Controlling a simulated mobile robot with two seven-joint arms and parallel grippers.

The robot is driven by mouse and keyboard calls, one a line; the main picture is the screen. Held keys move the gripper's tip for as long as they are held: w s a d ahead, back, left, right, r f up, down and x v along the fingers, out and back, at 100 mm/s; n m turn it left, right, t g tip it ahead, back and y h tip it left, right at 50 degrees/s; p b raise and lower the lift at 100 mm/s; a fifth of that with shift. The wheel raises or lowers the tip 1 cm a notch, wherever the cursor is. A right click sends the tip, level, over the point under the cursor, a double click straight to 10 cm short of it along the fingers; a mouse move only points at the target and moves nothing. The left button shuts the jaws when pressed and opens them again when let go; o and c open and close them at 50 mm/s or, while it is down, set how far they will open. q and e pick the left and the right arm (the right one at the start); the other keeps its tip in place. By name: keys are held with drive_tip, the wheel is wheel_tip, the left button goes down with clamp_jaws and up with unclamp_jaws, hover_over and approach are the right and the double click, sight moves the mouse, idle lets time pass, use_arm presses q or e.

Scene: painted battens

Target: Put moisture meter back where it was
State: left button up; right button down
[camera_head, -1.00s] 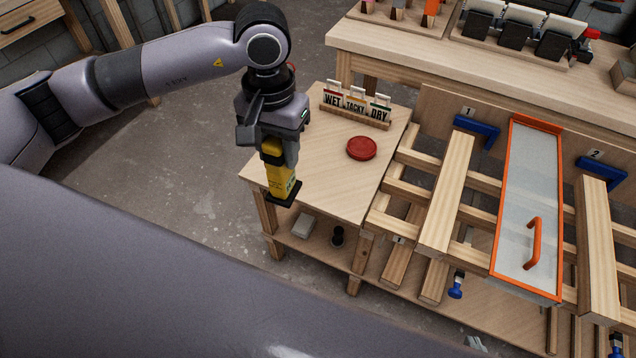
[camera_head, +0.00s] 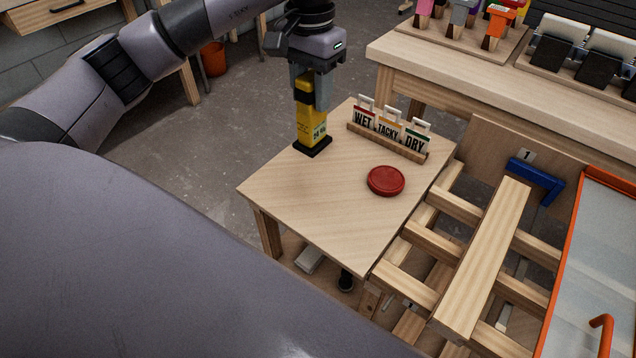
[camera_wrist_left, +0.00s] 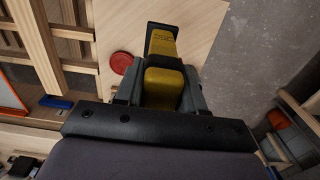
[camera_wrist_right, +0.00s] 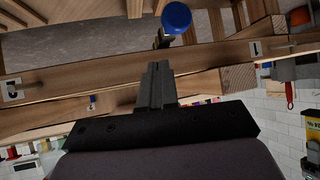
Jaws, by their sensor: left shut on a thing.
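The yellow moisture meter (camera_head: 311,128) is upright in my left gripper (camera_head: 312,98), with its black foot downward. The gripper is shut on its upper part. In the head view the foot overlaps the small wooden table (camera_head: 310,215) near its back-left edge; I cannot tell whether it touches the top. The meter (camera_wrist_left: 163,42) also shows between the fingers in the left wrist view, with the table behind it. My right gripper (camera_wrist_right: 157,85) shows only in the right wrist view; its fingers are together with nothing visible between them.
A red round lid (camera_head: 385,181) lies on the table, right of the meter. A rack of WET, TACKY and DRY cards (camera_head: 388,137) stands along the back edge. Slatted battens (camera_head: 485,260) adjoin on the right. The front-left of the tabletop is clear.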

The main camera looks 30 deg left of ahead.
sight(312, 149)
use_arm(q)
wheel_tip(312, 149, down, 13)
drive_tip(key=shift+s+r+b, duration=0.1)
drive_tip(key=shift+s+b, duration=0.05)
drive_tip(key=shift+b, duration=0.2)
wheel_tip(312, 149, down, 5)
drive_tip(key=shift+f, duration=0.1)
use_arm(e)
drive_tip(key=shift+s+f, duration=0.15)
drive_tip(key=shift+f, duration=0.4)
use_arm(q)
drive_tip(key=shift+f+b, duration=0.15)
drive_tip(key=shift+b, duration=0.15)
drive_tip(key=o, duration=0.9)
use_arm(e)
drive_tip(key=shift+f, duration=0.2)
